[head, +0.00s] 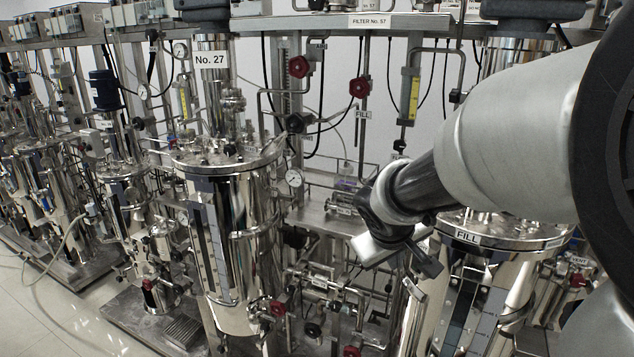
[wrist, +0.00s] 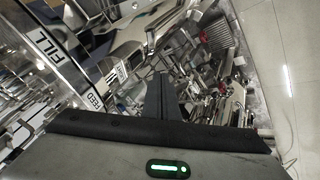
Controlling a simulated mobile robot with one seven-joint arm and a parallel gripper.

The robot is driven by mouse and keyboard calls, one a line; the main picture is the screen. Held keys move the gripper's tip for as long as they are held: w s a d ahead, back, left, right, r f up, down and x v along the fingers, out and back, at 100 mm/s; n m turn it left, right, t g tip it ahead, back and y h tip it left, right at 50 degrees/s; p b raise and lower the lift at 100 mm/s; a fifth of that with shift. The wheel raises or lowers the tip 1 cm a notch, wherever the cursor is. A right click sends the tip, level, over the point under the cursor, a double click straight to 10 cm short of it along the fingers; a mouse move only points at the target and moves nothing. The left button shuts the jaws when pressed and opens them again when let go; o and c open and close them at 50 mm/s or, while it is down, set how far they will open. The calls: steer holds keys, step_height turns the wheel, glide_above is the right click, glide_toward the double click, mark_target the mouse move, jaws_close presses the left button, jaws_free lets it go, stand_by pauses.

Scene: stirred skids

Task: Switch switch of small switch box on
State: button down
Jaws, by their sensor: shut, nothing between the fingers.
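I cannot make out for sure which thing is the small switch box, and no switch shows clearly in either view. Grey boxes (head: 66,22) sit on the upper rail at the far left of the head view, too small to read. My gripper (head: 430,265) hangs right of centre in the head view, in front of the steel skids. In the wrist view its dark fingers (wrist: 161,80) are together, with nothing held, pointing over pipes and vessels. My gripper is far from the grey boxes.
A steel vessel (head: 232,240) below the No. 27 sign (head: 211,60) stands left of my arm. Another vessel, labelled FILL (head: 467,237), stands close below my arm. Red valve knobs (head: 299,67) and thin pipes crowd between them. Pale floor (head: 40,310) is open at lower left.

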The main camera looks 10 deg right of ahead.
mark_target(412, 264)
steer(key=w+d+f, duration=0.1)
steer(key=d, duration=0.1)
steer(key=w+d+f, duration=0.1)
steer(key=f, duration=0.1)
steer(key=w+d+f, duration=0.1)
steer(key=d+f, duration=0.1)
steer(key=shift+w+d+p, duration=0.3)
steer(key=shift+p, duration=0.1)
steer(key=shift+d+f+b, duration=0.2)
steer(key=shift+f+b, duration=0.05)
steer(key=shift+b, duration=0.1)
steer(key=shift+r, duration=0.2)
steer(key=shift+r+p, duration=0.75)
steer(key=shift+r, duration=0.05)
steer(key=shift+w, duration=0.1)
